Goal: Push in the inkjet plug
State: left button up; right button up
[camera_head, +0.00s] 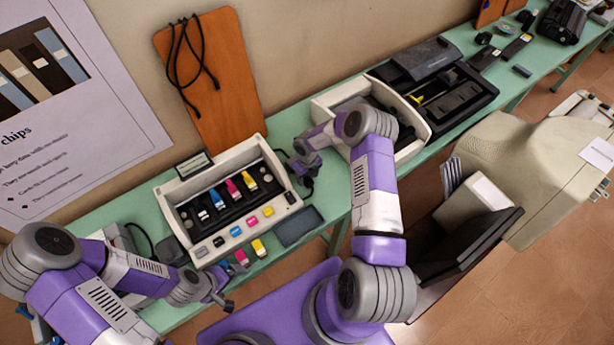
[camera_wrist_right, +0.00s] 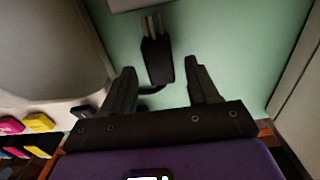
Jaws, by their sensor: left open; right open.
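The inkjet plug (camera_wrist_right: 158,60) is black with two metal prongs and lies on the green table in the right wrist view. Its prongs point up the picture towards a pale grey edge (camera_wrist_right: 150,4); a gap seems to separate them, though I cannot tell how wide. My right gripper (camera_wrist_right: 160,88) is open, its fingers on either side of the plug's rear and cord, apart from it. In the head view the right gripper (camera_head: 304,168) is at the right side of the open inkjet printer (camera_head: 284,206). My left gripper (camera_head: 222,296) is open and empty near the table's front edge.
Coloured cartridges (camera_head: 259,247) lie by the printer's front, with a dark tray (camera_head: 298,226) to their right. Another open printer (camera_head: 411,146) stands right of my right gripper. An orange board (camera_head: 213,85) with hanging black cables leans on the wall.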

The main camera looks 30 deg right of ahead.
jog(key=shift+f, duration=0.55)
grip_shut()
